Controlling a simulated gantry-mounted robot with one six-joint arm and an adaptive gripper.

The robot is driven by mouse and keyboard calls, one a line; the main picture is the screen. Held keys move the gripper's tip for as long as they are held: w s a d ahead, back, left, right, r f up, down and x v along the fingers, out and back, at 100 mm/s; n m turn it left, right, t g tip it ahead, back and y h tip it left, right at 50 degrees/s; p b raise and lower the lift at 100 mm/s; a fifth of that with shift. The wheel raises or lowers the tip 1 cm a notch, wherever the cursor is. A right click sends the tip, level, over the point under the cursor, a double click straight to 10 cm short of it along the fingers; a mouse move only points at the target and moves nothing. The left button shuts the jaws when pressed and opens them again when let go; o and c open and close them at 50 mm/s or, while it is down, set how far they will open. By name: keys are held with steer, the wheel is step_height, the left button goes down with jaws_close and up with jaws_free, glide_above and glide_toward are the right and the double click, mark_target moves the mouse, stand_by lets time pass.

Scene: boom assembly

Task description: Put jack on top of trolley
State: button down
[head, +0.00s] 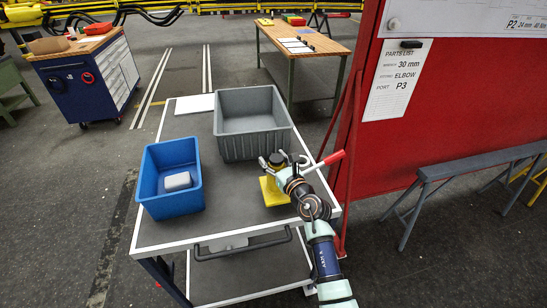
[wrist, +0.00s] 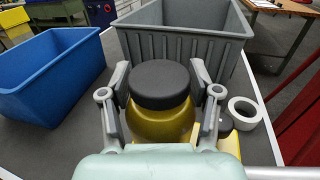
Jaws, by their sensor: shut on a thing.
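The jack is a yellow body with a black round cap, seen in the wrist view (wrist: 162,122); its yellow base shows in the head view (head: 273,192). My gripper (head: 279,161) is shut on the jack, with its fingers on either side just below the cap. The jack looks upright. The trolley (head: 232,188) has a dark grey top with white edges, a front handle and a lower shelf. The jack is at the right front part of the trolley top; I cannot tell whether its base touches the surface. My gripper and arm hide part of the jack.
A blue bin (head: 158,203) holding a pale block (head: 178,181) stands left on the trolley. A grey bin (head: 228,145) stands behind the jack. A white ring (wrist: 245,113) lies to its right. A red panel (head: 450,110) stands close by on the right.

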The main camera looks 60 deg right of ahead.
steer(key=shift+d+f+b, duration=0.1)
steer(key=shift+f+b, duration=1.15)
steer(key=shift+f, duration=0.55)
steer(key=shift+c, duration=1.2)
jaws_free()
steer(key=shift+w+f, duration=0.1)
steer(key=shift+f, duration=0.2)
steer(key=shift+r, duration=0.15)
steer(key=p+v, duration=0.3)
steer(key=v, duration=0.9)
